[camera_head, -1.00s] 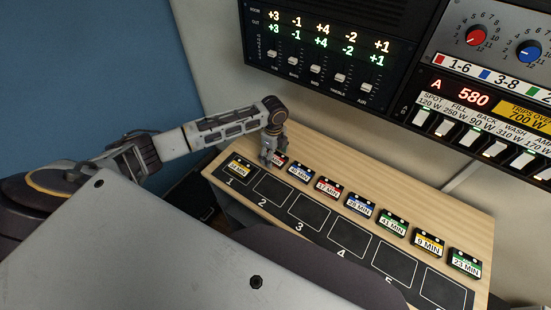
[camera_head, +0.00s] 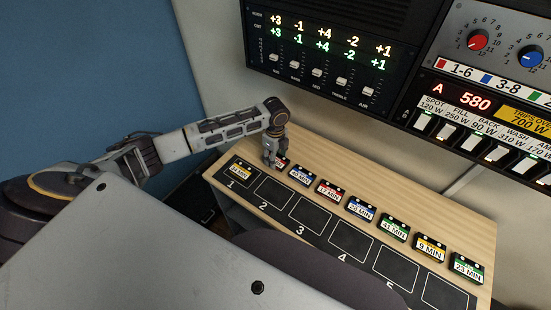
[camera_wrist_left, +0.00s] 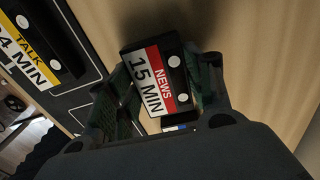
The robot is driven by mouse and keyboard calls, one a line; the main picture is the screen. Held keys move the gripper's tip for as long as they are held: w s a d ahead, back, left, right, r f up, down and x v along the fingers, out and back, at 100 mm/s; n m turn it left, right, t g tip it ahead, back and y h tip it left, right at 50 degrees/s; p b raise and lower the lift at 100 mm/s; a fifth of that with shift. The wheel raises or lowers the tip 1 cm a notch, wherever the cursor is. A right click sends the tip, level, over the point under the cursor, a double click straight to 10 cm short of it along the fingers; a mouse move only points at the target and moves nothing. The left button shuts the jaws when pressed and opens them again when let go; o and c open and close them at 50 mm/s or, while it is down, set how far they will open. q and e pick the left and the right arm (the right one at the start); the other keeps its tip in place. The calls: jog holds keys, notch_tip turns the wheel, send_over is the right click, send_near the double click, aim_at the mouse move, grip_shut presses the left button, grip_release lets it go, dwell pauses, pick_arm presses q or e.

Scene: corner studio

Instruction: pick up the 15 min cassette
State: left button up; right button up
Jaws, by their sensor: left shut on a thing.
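The 15 MIN cassette (camera_wrist_left: 155,85), black with a red and white NEWS label, sits between the fingers of my left gripper (camera_wrist_left: 163,95) in the left wrist view. The fingers are shut on its sides. In the head view my left gripper (camera_head: 270,159) points down at the left part of the wooden desk top, and only a red corner of the cassette (camera_head: 282,163) shows beside it. I cannot tell whether the cassette is lifted off the wood. My right gripper is not in view.
A yellow TALK cassette (camera_wrist_left: 38,50) lies close by, in slot 1 (camera_head: 240,171). A row of cassettes runs right from a blue one (camera_head: 302,174) to a green 23 MIN one (camera_head: 467,268). A fader panel (camera_head: 320,60) hangs behind.

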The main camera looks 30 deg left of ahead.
pick_arm(q)
notch_tip(320, 180, up, 9)
jog(key=shift+r, duration=0.2)
dwell(0.3)
dwell(0.5)
